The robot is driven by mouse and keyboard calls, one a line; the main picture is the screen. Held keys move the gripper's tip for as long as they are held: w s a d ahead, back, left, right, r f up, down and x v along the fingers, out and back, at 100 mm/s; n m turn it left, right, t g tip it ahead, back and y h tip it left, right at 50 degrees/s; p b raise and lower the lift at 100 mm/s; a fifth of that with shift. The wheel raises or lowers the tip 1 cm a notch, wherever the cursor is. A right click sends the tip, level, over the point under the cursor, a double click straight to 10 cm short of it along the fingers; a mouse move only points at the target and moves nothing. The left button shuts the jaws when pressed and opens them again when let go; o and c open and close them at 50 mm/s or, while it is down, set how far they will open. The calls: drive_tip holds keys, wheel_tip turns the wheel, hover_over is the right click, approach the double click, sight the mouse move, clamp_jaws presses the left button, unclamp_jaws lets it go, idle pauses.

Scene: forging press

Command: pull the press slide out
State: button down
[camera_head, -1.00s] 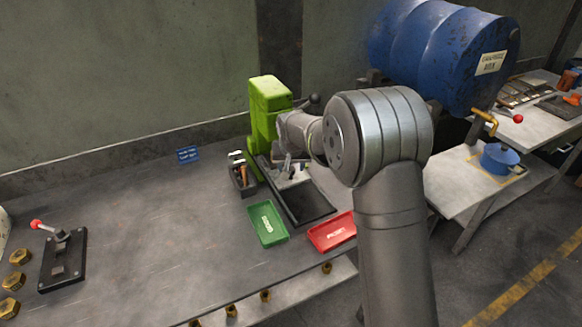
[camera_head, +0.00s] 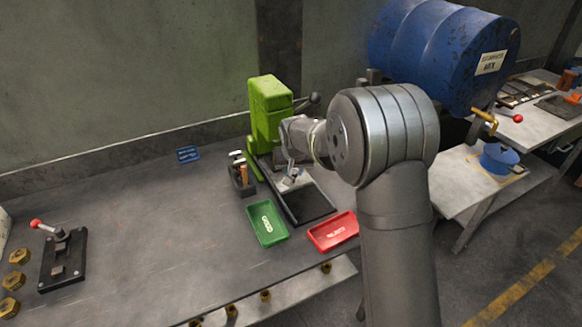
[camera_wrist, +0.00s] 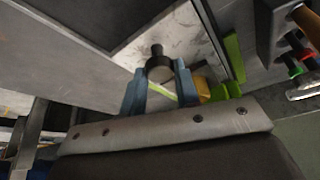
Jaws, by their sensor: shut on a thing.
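The green press (camera_head: 268,108) stands at the back of the bench. In the wrist view the slide's scuffed plate (camera_wrist: 186,38) carries a dark round knob (camera_wrist: 158,66). My gripper (camera_wrist: 160,80) has its two blue-grey fingers on either side of this knob and is shut on it. In the head view my gripper (camera_head: 292,176) is low over the slide, with its fingertips hard to make out.
A green tray (camera_head: 267,239) and a red tray (camera_head: 316,245) sit in front of the track. A dark tool holder (camera_head: 240,188) stands left of the press. A lever fixture (camera_head: 42,270) is at far left. The bench middle is clear.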

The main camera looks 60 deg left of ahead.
drive_tip(key=d, duration=1.1)
drive_tip(key=c, duration=1.1)
unclamp_jaws()
drive_tip(key=v, duration=1.7)
drive_tip(key=shift+r, duration=0.25)
drive_tip(key=shift+f, duration=0.1)
drive_tip(key=x, duration=1.7)
drive_tip(key=shift+f, duration=0.2)
drive_tip(key=shift+a, duration=0.1)
